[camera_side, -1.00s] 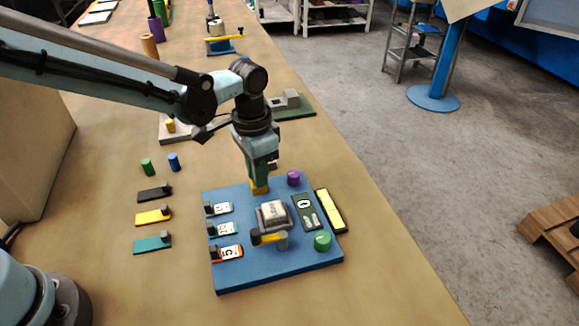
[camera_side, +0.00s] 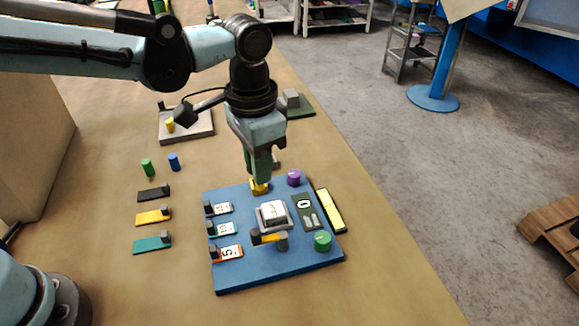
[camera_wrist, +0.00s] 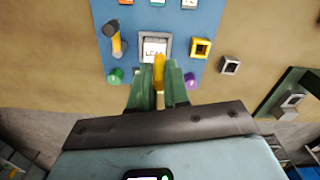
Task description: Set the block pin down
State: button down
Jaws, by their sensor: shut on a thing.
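My gripper (camera_wrist: 159,78) has green fingers and is shut on a yellow pin, the block pin (camera_wrist: 158,72). In the wrist view the pin sticks out between the fingertips over the blue board (camera_wrist: 138,19). A yellow square socket (camera_wrist: 200,47) with a dark hole stands on the board, to the right of the pin in that view. In the side view my gripper (camera_side: 261,178) hangs just behind the white lettered block, over the yellow socket (camera_side: 259,187). The pin cannot be told apart from the socket there, and its height above the board is unclear.
On the board (camera_side: 285,264) are a white lettered block (camera_side: 273,212), a yellow-and-black handle (camera_side: 265,238), a green knob (camera_side: 322,241), a purple knob (camera_side: 294,177) and numbered plates. Green and blue cylinders (camera_side: 174,162) and coloured slides (camera_side: 152,216) stand on the bench left of it.

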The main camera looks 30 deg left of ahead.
notch_tip(320, 180, up, 2)
jog(key=s+d, duration=0.2)
jog(key=s, duration=0.1)
jog(key=w+a+f, duration=0.1)
jog(key=w, duration=0.8)
jog(key=w+a+f, duration=0.2)
jog(key=a, duration=0.1)
jog(key=w+a+f, duration=0.2)
jog(key=w, duration=0.1)
jog(key=w+a+f, duration=0.3)
jog(key=shift+w+a, duration=0.2)
jog(key=shift+a, duration=0.1)
jog(key=shift+f, duration=2.1)
jog(key=shift+f, duration=0.1)
jog(key=c, duration=1.1)
grip_release()
